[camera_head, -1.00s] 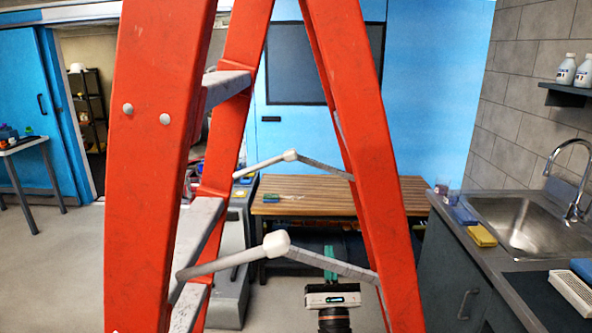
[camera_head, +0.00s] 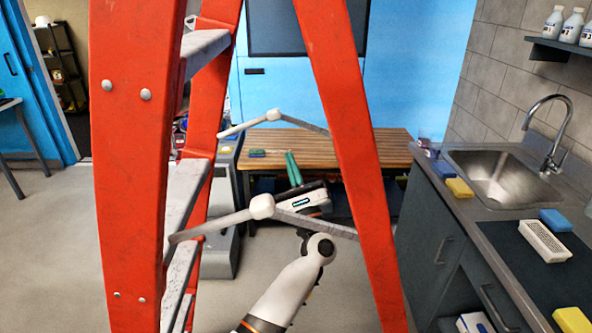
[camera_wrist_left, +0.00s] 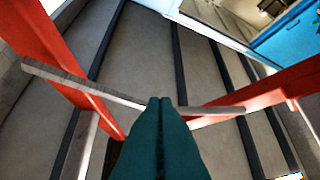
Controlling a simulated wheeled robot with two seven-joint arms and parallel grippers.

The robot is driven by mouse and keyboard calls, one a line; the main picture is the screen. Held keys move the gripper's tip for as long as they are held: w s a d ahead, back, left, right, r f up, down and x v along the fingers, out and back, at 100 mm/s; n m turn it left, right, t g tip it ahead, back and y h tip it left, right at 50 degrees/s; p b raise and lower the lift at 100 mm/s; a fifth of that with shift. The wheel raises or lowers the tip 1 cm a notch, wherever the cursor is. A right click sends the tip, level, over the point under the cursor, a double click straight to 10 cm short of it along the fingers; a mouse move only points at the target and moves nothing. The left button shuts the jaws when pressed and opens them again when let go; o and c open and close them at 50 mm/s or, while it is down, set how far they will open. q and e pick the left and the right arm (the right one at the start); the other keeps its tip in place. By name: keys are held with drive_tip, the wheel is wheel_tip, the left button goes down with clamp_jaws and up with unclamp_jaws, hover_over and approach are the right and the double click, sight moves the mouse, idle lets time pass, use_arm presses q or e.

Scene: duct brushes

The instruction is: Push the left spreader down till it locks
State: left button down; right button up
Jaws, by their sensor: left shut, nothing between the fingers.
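The orange-red stepladder (camera_head: 130,170) stands open in front of me. Its near spreader (camera_head: 262,207) is bent upward at a pale central hinge. The far spreader (camera_head: 273,115) is also raised at its hinge. My left gripper (camera_head: 291,155), with green fingers, is shut and empty. In the head view it shows between the ladder legs, its tips above the near spreader's hinge and below the far one's. In the wrist view the closed fingertips (camera_wrist_left: 160,100) overlap the middle of a spreader (camera_wrist_left: 80,85), hiding its hinge. I cannot tell whether they touch. My right gripper is not in view.
A wooden bench (camera_head: 330,150) stands behind the ladder. A counter with a sink (camera_head: 500,175) is at right, with sponges and a white basket (camera_head: 545,240) on it. The ladder legs closely flank my left arm. Floor at the left is clear.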

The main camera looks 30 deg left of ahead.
sight(247, 127)
use_arm(q)
drive_tip(key=a+r+p, duration=0.3)
drive_tip(key=r+p, duration=0.1)
drive_tip(key=r, duration=0.2)
drive_tip(key=shift+w+a, duration=0.3)
drive_tip(key=shift+w, duration=0.15)
